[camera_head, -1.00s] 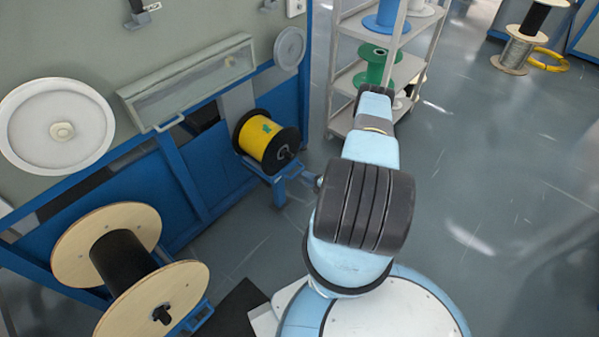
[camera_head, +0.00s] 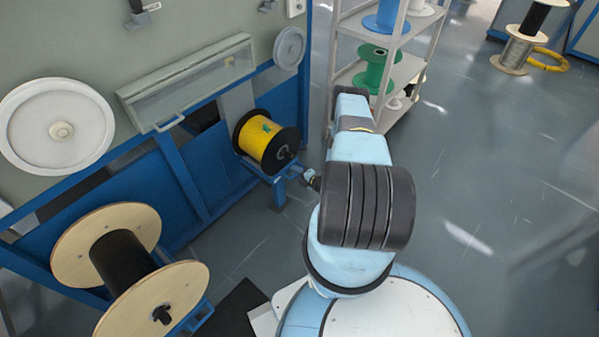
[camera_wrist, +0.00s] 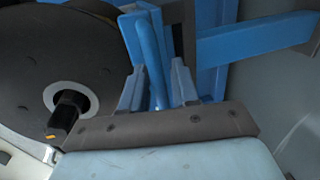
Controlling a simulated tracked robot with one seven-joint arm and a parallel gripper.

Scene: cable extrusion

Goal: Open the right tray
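The right tray appears as a blue stand (camera_head: 277,184) low on the machine front, under a yellow spool (camera_head: 266,142) with black flanges. In the wrist view, a blue bar (camera_wrist: 150,50), apparently the tray's handle, runs upward between the two grey-blue fingertips of my gripper (camera_wrist: 157,85). The fingers are apart, one on each side of the bar, and I see no firm grip. A dark flange with a light hub ring (camera_wrist: 70,100) fills the left of that view. In the head view my gripper (camera_head: 310,178) is small and partly hidden by my arm, beside the stand's right end.
A wooden-flanged reel (camera_head: 105,250) sits on a blue stand at the lower left. A shelf rack (camera_head: 415,62) with green and blue spools stands behind my arm. The floor (camera_head: 500,190) to the right is clear.

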